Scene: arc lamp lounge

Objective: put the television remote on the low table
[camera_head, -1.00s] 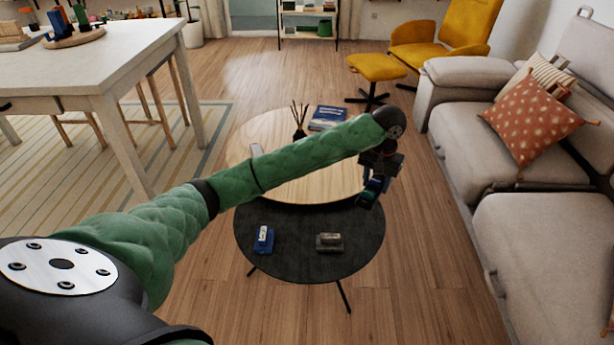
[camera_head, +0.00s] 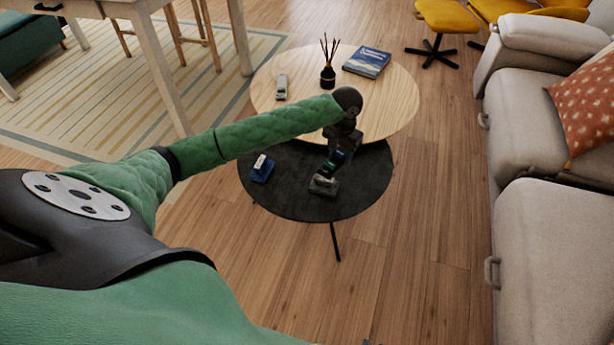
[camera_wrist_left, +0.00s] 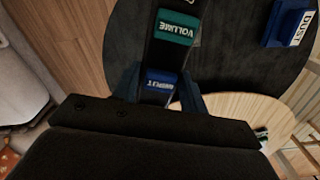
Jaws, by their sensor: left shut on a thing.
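My left gripper (camera_head: 343,152) is shut on the television remote (camera_head: 333,165), a dark bar with a teal button. In the left wrist view, the remote (camera_wrist_left: 172,45) shows a teal VOLUME button and a blue one between the blue fingers (camera_wrist_left: 158,85). The gripper and remote are over the right part of the round black low table (camera_head: 290,200). In the head view the remote's lower end overlaps a grey block-like object (camera_head: 323,185); I cannot tell whether they touch. My right gripper is not in view.
A blue object marked DUST (camera_wrist_left: 290,25) lies on the black table, left of the gripper in the head view (camera_head: 261,170). The adjoining wooden table (camera_head: 385,100) holds a reed diffuser (camera_head: 328,75), a book (camera_head: 367,62) and a pale grey object (camera_head: 281,87). A sofa (camera_head: 540,130) stands right.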

